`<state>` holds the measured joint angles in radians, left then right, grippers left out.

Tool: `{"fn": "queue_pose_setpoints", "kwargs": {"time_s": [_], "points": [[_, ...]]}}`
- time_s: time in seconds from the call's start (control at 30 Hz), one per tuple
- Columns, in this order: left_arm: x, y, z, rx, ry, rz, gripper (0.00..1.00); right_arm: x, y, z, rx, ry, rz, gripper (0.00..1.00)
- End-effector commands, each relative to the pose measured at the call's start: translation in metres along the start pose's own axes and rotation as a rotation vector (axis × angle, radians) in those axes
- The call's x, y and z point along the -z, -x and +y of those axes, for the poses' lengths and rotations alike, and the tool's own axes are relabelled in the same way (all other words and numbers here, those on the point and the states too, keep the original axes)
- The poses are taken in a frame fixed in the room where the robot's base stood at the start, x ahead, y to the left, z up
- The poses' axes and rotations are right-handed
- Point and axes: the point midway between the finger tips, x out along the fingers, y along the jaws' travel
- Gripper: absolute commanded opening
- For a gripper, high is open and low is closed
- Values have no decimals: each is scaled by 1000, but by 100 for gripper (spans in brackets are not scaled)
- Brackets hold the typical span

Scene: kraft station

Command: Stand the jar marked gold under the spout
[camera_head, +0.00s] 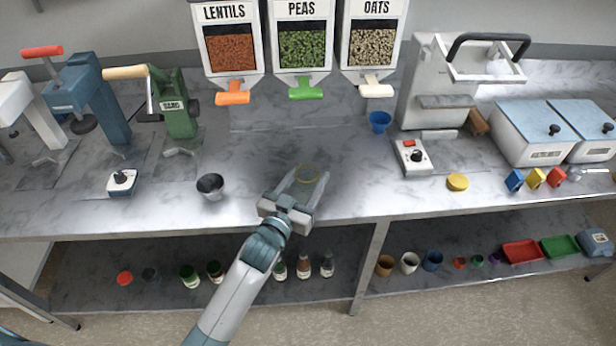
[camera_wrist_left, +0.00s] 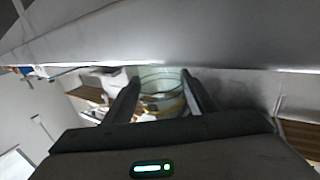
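A clear glass jar with a gold band (camera_head: 308,173) is at the middle of the counter, below and in front of the dispensers. My left gripper (camera_head: 306,182) has its fingers on either side of it. In the left wrist view the jar (camera_wrist_left: 162,92) sits between both fingertips, which appear to touch its sides. I cannot tell whether its base rests on the counter. The dispensers marked lentils (camera_head: 231,50), peas (camera_head: 302,47) and oats (camera_head: 372,46) hang behind, with orange (camera_head: 232,98), green (camera_head: 305,93) and cream (camera_head: 376,91) spout handles. My right gripper is not in view.
A dark metal cup (camera_head: 210,187) stands left of the jar and a blue funnel-like cup (camera_head: 379,121) stands to the back right. A white switch box (camera_head: 413,157) is on the right. The counter (camera_head: 275,150) under the dispensers is clear.

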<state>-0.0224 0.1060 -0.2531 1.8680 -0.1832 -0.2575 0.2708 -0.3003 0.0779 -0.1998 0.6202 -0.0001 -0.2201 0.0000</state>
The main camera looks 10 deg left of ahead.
Motion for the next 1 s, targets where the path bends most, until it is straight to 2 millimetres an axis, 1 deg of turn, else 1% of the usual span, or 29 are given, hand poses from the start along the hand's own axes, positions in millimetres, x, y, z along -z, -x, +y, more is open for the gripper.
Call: {"fn": "queue_pose_setpoints", "kwargs": {"time_s": [0.03, 0.07, 0.33, 0.47, 0.57, 0.67, 0.77, 1.0], "points": [[0, 0, 0, 0, 0, -1, 64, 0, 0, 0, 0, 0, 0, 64], [0, 0, 0, 0, 0, -1, 68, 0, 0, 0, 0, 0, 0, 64], [0, 0, 0, 0, 0, 0, 68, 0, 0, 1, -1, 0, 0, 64], [4, 0, 0, 0, 0, 1, 68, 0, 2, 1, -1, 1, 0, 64], [1, 7, 0, 0, 0, -1, 68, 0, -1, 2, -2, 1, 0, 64], [1, 17, 0, 0, 1, -1, 68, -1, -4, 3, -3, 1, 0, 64], [0, 32, 0, 0, 1, -2, 68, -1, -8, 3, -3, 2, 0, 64], [0, 75, 0, -1, 1, -1, 68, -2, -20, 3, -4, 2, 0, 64]]}}
